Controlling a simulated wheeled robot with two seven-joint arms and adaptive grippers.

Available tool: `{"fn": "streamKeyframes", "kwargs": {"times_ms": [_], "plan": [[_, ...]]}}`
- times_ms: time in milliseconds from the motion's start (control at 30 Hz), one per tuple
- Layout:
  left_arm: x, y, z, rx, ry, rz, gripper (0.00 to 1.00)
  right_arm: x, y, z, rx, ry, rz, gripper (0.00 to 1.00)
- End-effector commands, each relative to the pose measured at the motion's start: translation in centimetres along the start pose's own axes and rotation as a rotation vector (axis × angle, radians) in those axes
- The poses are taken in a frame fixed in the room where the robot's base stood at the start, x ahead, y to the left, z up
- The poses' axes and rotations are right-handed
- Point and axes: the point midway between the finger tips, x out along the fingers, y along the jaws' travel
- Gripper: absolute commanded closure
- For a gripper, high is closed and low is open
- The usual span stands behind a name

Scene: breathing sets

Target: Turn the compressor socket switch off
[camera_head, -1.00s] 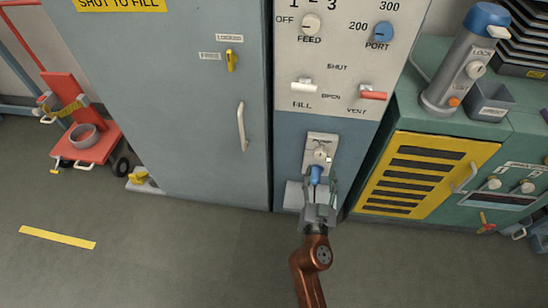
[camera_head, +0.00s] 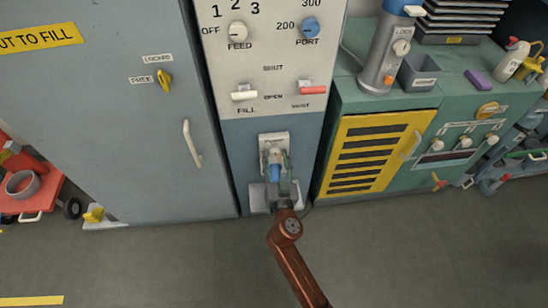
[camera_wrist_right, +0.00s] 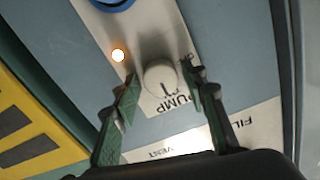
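The compressor socket switch appears to be the round pale knob marked PUMP in the right wrist view (camera_wrist_right: 161,78), with a dark line on its face. In the head view, the small light plate (camera_head: 274,137) on the lower blue-grey panel carries the knob and a blue socket part (camera_head: 276,173) below it. My right gripper (camera_head: 277,166) is in front of this plate. In the wrist view, its green fingers (camera_wrist_right: 160,95) stand apart, one each side of the knob, with no clear contact. A small light (camera_wrist_right: 119,55) beside the knob glows. My left gripper is out of view.
Above are the FILL lever (camera_head: 244,95), the red VENT lever (camera_head: 312,91), the FEED knob (camera_head: 237,30) and the blue PORT knob (camera_head: 310,25). A grey cabinet door (camera_head: 110,120) is left; a yellow vented panel (camera_head: 375,152) is right. The floor in front is clear.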

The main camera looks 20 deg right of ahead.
Motion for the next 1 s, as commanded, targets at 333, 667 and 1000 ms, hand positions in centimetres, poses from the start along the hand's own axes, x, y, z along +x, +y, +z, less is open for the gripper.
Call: {"fn": "streamKeyframes", "kwargs": {"times_ms": [333,667,1000], "plan": [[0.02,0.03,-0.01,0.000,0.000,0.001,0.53,0.00,-0.13,0.05,-0.001,-0.001,-0.001,0.86],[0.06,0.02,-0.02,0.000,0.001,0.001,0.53,-0.02,-0.42,0.15,-0.014,-0.002,-0.005,0.95],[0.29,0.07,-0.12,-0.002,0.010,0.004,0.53,-0.02,-0.37,0.18,-0.178,-0.001,-0.005,0.95]]}}
